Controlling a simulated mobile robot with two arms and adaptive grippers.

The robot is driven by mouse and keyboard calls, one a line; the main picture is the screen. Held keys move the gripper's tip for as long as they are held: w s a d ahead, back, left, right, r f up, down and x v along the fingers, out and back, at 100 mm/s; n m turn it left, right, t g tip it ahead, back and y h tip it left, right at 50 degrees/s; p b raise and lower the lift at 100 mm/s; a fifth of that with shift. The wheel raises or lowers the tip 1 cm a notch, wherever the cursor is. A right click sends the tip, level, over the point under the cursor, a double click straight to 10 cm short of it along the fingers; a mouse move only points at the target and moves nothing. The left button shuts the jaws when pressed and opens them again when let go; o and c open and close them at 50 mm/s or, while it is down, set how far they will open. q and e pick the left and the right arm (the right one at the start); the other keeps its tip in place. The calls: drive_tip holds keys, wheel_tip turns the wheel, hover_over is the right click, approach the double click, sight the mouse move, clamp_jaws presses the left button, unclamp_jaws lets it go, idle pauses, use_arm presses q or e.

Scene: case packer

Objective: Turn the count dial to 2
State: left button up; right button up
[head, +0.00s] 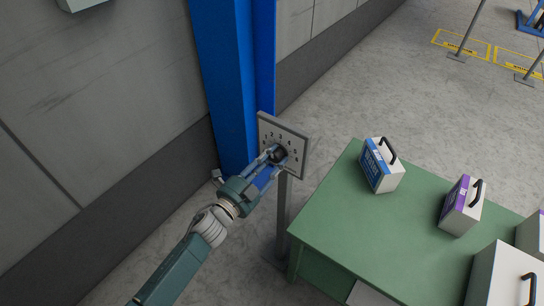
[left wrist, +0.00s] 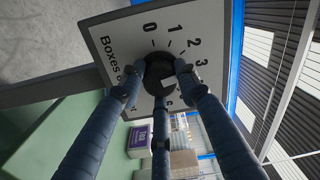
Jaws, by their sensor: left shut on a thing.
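The count dial (head: 279,153) is a dark round knob on a grey-framed white panel (head: 298,138) atop a post. In the left wrist view the black knob (left wrist: 159,72) sits below an arc of numbers; 0, 1, 2 and 3 are readable. Higher marks are partly hidden by the fingers. "Boxes" is printed on the panel (left wrist: 107,45), the rest of the words partly covered. My left gripper (head: 273,158) is shut on the knob, its fingers around the rim. I cannot tell which number the dial points to. My right gripper is not in view.
A green table (head: 340,225) stands close to the right of the post, bearing a blue-labelled white box (head: 383,168), a purple-labelled box (head: 460,207) and other boxes. A blue column (head: 228,80) and a grey wall (head: 100,90) stand behind.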

use_arm(q)
drive_tip(key=shift+w+r+n+p, duration=0.1)
drive_tip(key=shift+r+n+p, duration=0.15)
drive_tip(key=shift+n, duration=0.7)
drive_tip(key=shift+r+n+p, duration=0.15)
drive_tip(key=shift+n+p, duration=0.05)
drive_tip(key=shift+n, duration=0.75)
drive_tip(key=o, duration=1.1)
drive_tip(key=shift+d, duration=0.1)
drive_tip(key=shift+o, duration=0.2)
drive_tip(key=shift+f, duration=0.15)
drive_tip(key=shift+f, duration=0.1)
drive_tip(key=v, duration=1.2)
drive_tip(key=shift+d, duration=0.1)
